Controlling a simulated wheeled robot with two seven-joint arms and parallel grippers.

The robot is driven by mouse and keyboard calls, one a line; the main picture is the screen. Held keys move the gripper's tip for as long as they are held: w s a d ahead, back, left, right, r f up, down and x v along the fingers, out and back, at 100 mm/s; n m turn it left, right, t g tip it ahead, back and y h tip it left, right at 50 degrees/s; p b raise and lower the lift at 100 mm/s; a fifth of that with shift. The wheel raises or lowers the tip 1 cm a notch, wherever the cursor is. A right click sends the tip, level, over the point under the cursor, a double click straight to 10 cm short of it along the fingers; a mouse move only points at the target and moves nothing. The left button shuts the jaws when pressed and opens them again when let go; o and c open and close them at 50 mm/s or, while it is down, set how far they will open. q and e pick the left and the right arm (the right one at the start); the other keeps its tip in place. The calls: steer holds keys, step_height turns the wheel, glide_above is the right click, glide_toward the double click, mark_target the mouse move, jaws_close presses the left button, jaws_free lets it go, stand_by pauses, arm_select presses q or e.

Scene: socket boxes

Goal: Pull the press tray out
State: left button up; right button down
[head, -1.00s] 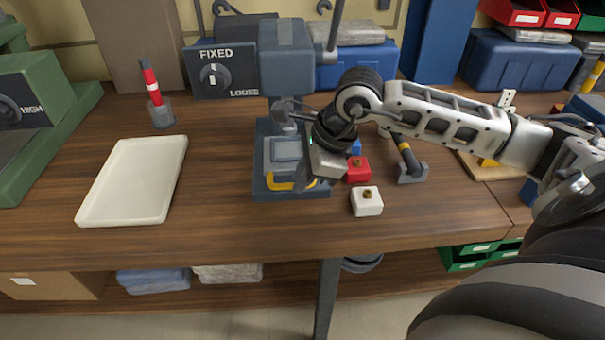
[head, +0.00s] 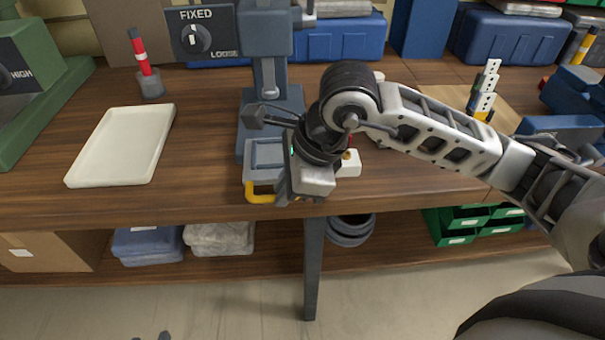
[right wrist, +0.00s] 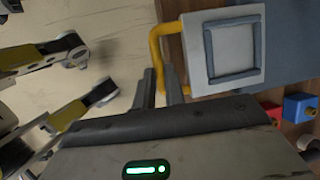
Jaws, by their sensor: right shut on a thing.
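The press tray (head: 264,153) is a grey square plate with a raised rim and a yellow handle (head: 259,196) at its front. It sticks out from the front of the dark blue press base (head: 283,97) toward the table's front edge. In the right wrist view the tray (right wrist: 215,18) shows with its handle (right wrist: 157,45). My wrist hides part of the tray's right side in the head view.
A box with a FIXED/LOOSE dial (head: 196,38) stands left of the press column. An empty cream tray (head: 122,146) lies to the left. A white block (head: 349,164) is right of my wrist, partly hidden. The wood between cream tray and press is clear.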

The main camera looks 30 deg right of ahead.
arm_select(q)
steer(key=shift+s, duration=0.1)
arm_select(e)
steer(key=shift+w, duration=0.1)
steer(key=c, duration=1.6)
jaws_free()
steer(key=shift+c, duration=0.2)
steer(key=shift+o, duration=0.8)
arm_select(q)
steer(key=shift+s+a+f, duration=0.1)
steer(key=shift+s+f, duration=0.3)
steer(key=shift+f, duration=0.1)
arm_select(e)
steer(key=shift+r, duration=0.1)
arm_select(q)
steer(key=shift+w+r+p, duration=0.2)
steer(key=shift+r+p, duration=0.15)
steer(key=shift+p, duration=0.1)
arm_select(e)
steer(key=v, duration=1.6)
steer(key=shift+d, duration=0.1)
